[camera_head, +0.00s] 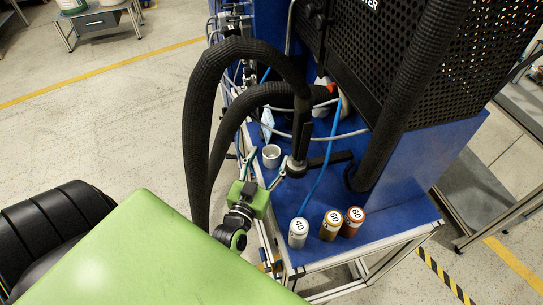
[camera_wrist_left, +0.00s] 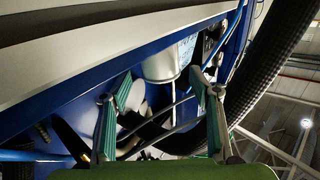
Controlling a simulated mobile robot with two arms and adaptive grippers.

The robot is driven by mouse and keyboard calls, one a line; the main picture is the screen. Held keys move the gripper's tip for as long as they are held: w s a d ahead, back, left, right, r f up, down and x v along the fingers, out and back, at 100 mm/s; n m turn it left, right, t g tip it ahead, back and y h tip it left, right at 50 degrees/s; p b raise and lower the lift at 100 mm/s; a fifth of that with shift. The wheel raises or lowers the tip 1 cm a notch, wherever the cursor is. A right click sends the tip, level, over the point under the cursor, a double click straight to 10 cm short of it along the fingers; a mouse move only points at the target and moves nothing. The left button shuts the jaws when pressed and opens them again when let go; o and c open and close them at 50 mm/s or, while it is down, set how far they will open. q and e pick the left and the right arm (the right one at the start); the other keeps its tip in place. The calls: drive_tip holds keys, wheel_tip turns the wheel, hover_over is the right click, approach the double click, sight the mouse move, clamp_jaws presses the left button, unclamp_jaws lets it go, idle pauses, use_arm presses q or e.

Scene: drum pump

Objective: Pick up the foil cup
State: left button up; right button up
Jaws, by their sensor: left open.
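The foil cup (camera_head: 271,154) is a small pale, silvery cup standing on the blue machine table (camera_head: 319,197), near its left edge. In the wrist view the cup (camera_wrist_left: 160,62) shows upside down between and just beyond the fingertips. My left gripper (camera_head: 267,166) comes in from the lower left and is open, with its two fingers spread toward the cup. The left gripper (camera_wrist_left: 161,82) looks empty in the wrist view. I cannot tell whether a finger touches the cup. My right gripper is not in view.
A silver can marked 40 (camera_head: 298,233), a gold can marked 60 (camera_head: 331,226) and a copper can marked 80 (camera_head: 353,222) stand at the table's front. A thick black hose (camera_head: 200,130) arches close beside my gripper. A dark metal fitting (camera_head: 297,163) stands right of the cup.

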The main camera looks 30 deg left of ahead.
sight(268, 159)
use_arm(q)
drive_tip(key=x, duration=0.3)
drive_tip(key=shift+w+a, duration=0.15)
drive_tip(key=shift+w, duration=0.05)
drive_tip(key=shift+s, duration=0.1)
drive_tip(key=c, duration=1.1)
drive_tip(key=shift+c, duration=0.2)
